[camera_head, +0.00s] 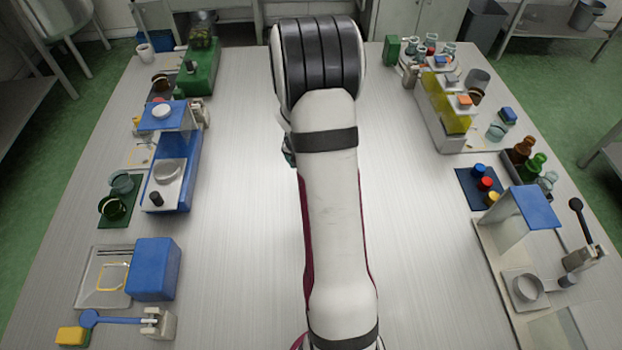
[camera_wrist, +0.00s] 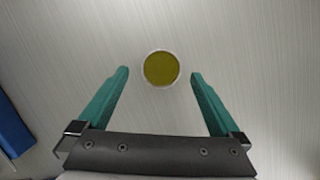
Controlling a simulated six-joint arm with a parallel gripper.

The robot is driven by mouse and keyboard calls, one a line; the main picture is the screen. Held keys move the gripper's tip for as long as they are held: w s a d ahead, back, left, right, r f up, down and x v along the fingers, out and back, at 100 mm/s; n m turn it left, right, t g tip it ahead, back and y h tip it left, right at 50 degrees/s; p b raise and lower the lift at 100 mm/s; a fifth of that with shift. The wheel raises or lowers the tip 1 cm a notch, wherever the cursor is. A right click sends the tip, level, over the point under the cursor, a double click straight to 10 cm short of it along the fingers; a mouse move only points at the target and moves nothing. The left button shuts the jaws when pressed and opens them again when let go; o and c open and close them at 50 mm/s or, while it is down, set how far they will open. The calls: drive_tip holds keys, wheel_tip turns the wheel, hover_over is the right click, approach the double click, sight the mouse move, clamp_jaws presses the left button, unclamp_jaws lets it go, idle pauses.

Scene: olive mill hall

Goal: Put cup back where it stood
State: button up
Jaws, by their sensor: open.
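A round cup (camera_wrist: 161,69) with a pale rim and yellow-green contents shows from above in the wrist view, on the pale brushed table. My gripper (camera_wrist: 160,74) is open, with one teal finger on each side of the cup in the picture. A gap shows between the cup and each finger, and it is not held. How far the fingertips are above it, I cannot tell. In the head view my arm covers the middle of the table, and the cup does not show.
On the left stand a blue press-like device (camera_head: 185,165), a blue box (camera_head: 154,268) and glass jars. On the right stand a yellow-green tank (camera_head: 447,105), a dark blue mat (camera_head: 468,199) with coloured caps, bottles and a blue-topped stand (camera_head: 536,206). Strips of table beside my arm are clear.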

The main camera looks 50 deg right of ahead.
drive_tip(key=x, duration=0.5)
drive_tip(key=shift+s+a+f, duration=0.1)
clamp_jaws()
